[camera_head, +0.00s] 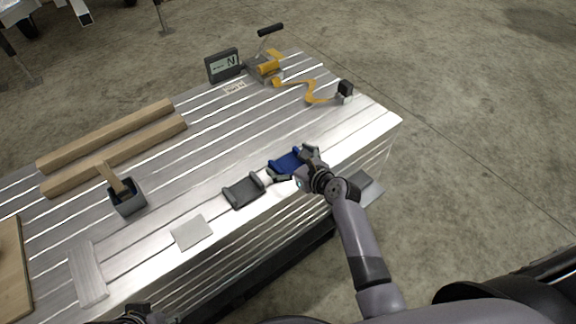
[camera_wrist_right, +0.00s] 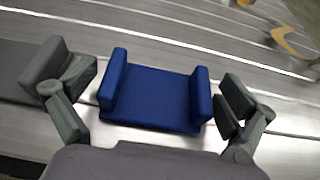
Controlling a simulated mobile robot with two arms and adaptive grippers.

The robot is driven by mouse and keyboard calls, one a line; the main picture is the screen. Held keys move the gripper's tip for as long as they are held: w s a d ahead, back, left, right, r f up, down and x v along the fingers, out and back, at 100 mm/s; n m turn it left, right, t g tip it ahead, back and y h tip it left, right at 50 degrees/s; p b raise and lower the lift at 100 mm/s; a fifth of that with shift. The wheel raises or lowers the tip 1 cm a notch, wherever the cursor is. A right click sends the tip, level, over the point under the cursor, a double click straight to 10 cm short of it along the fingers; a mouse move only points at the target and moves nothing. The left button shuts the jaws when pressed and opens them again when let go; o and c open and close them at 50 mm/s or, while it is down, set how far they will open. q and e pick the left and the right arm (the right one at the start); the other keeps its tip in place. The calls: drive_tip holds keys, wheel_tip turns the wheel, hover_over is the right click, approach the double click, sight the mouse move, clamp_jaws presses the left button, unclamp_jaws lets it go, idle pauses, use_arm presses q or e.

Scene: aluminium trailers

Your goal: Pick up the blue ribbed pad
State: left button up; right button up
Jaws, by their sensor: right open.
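The blue ribbed pad (camera_head: 286,162) lies near the front edge of the slatted aluminium bed, towards its right end. In the right wrist view the blue pad (camera_wrist_right: 155,97) shows a flat middle between two raised end walls. My right gripper (camera_head: 298,164) is at the pad, partly covering it in the head view. In the wrist view my right gripper (camera_wrist_right: 155,92) is open, with one finger outside each end wall and small gaps visible. My left gripper (camera_head: 140,314) only partly shows at the bottom edge of the head view; its fingers are unclear.
A dark grey pad (camera_head: 243,191) lies just left of the blue one. A light square plate (camera_head: 191,232), a box with a brush (camera_head: 127,196) and wooden beams (camera_head: 115,150) are farther left. A display (camera_head: 223,65) and an orange strap (camera_head: 312,92) lie behind.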

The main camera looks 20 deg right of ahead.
drive_tip(key=shift+w, duration=0.1)
drive_tip(key=shift+c, duration=0.5)
drive_tip(key=c, duration=0.9)
drive_tip(key=shift+c, duration=0.5)
drive_tip(key=shift+r, duration=0.15)
